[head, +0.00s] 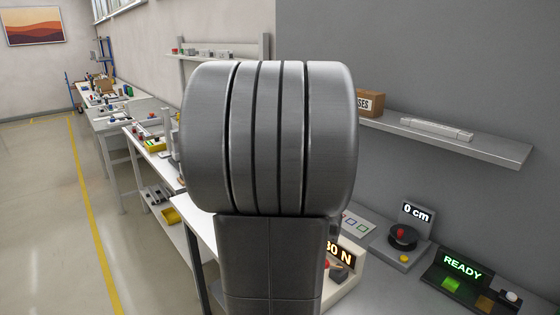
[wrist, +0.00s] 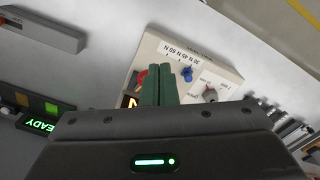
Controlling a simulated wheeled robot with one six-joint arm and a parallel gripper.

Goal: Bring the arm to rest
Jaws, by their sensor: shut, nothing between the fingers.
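My gripper (wrist: 158,86) shows in the wrist view as two green fingers, closed together with nothing between them. Beyond the fingers is a pale control box (wrist: 215,62) marked 30 N, 45 N, 60 N, with a blue knob, a grey knob and a red part half hidden by the fingers. I cannot tell the gap between fingertips and box. In the head view my own arm is raised and fills the middle; the gripper is not seen there. The same box (head: 350,281), its display ending in "0 N", is partly behind my arm.
In the head view, a READY panel (head: 462,265) and a 0 cm panel with a red-topped control (head: 403,237) stand on the bench at right. Open floor (head: 45,200) lies at left, beside other benches.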

